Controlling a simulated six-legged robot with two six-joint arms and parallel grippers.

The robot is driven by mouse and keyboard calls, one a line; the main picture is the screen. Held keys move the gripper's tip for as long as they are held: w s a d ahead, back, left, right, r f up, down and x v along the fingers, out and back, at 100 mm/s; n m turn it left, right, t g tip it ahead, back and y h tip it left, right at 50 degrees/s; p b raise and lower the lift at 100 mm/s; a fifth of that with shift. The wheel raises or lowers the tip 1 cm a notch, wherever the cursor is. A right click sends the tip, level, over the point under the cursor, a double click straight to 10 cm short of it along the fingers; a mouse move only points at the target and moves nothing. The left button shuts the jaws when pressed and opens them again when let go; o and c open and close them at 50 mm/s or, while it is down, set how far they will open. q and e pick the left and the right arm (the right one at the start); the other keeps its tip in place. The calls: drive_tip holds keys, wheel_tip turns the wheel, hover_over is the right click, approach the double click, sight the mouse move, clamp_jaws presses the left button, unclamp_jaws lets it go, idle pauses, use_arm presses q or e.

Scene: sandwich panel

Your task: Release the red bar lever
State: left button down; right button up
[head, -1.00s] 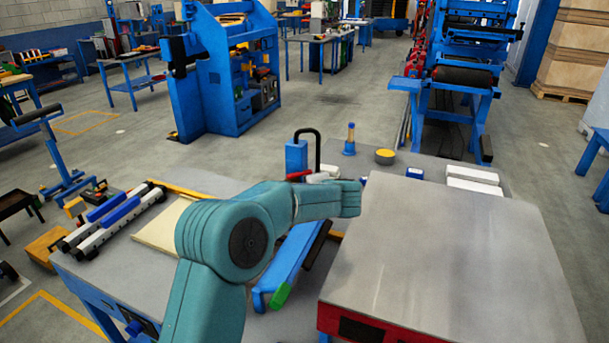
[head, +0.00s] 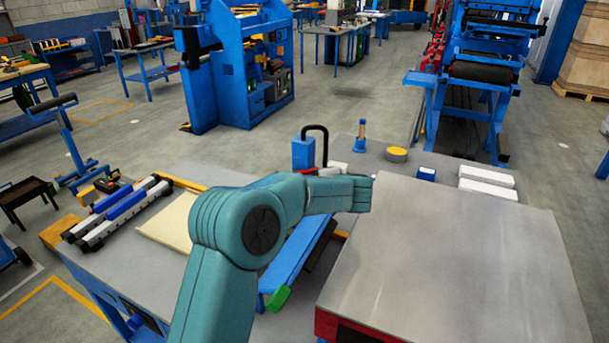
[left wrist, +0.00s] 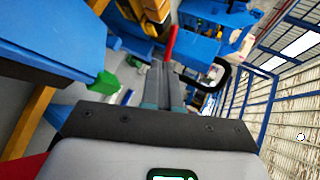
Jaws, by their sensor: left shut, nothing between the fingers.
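The red bar lever (head: 307,171) shows only as a small red piece just above my teal left arm in the head view, beside a blue block with a black hoop handle (head: 316,130). In the left wrist view the red lever (left wrist: 171,42) rises just beyond the tips of my left gripper (left wrist: 164,66). The gripper's grey fingers are together with nothing between them. Whether they touch the lever I cannot tell. The black hoop (left wrist: 222,70) is to the right of them. My arm hides the gripper in the head view. My right gripper is not in view.
A blue bar with a green end (head: 279,298) lies below my arm. A grey-topped box (head: 450,270) fills the right side. A blue bottle (head: 360,136), a yellow disc (head: 396,154) and white blocks (head: 487,182) stand behind. Rails (head: 120,212) lie at left.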

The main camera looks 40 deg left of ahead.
use_arm(q)
drive_tip(key=r+p+x, duration=0.1)
drive_tip(key=p+x, duration=0.4)
drive_tip(key=x, duration=0.7)
drive_tip(key=shift+w+a+r+p, duration=0.25)
drive_tip(key=shift+w+a+p, duration=0.2)
drive_tip(key=shift+a, duration=0.2)
drive_tip(key=shift+a+m+t+b, duration=0.2)
drive_tip(key=shift+m+t+b, duration=0.2)
drive_tip(key=shift+b, duration=0.2)
